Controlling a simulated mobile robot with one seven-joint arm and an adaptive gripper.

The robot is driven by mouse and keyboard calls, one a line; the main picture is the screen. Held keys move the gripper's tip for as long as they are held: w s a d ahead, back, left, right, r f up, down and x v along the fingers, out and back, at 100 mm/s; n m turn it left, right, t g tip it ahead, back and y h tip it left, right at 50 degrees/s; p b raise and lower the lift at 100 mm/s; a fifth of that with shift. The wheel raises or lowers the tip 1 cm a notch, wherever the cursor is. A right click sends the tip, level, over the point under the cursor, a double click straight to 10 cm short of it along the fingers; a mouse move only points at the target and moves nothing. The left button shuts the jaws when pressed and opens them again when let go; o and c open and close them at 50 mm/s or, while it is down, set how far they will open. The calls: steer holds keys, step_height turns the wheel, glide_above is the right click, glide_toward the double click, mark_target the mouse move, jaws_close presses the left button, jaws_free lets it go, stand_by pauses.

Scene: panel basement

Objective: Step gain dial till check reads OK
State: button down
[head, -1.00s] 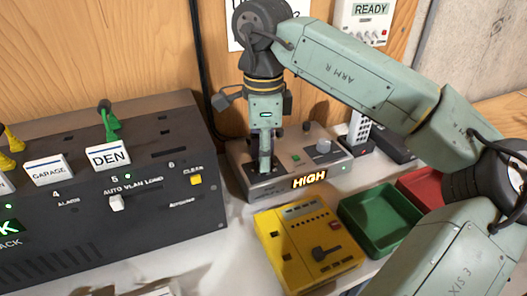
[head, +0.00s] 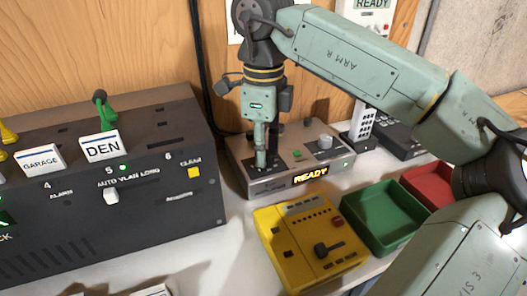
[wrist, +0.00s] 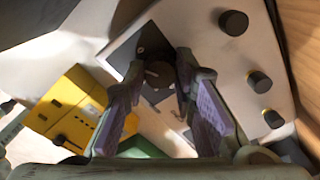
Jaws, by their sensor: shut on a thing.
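A lighter knob (head: 325,142) and a green button (head: 297,155) show on the device's top.
A yellow box with a lever (head: 285,256) stands in front, beside a green tray (head: 348,222) and a red tray (head: 421,181). A large dark panel (head: 150,190) with DEN and GARAGE tags is at left. A dark keypad-like unit (head: 398,138) stands behind right.

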steer(key=shift+m+b, duration=0.55)
steer(key=shift+m, duration=1.15)
steer(key=c, duration=1.3)
jaws_free()
step_height(320, 180, up, 8)
steer(key=shift+f, duration=0.2)
steer(key=shift+f, duration=0.1)
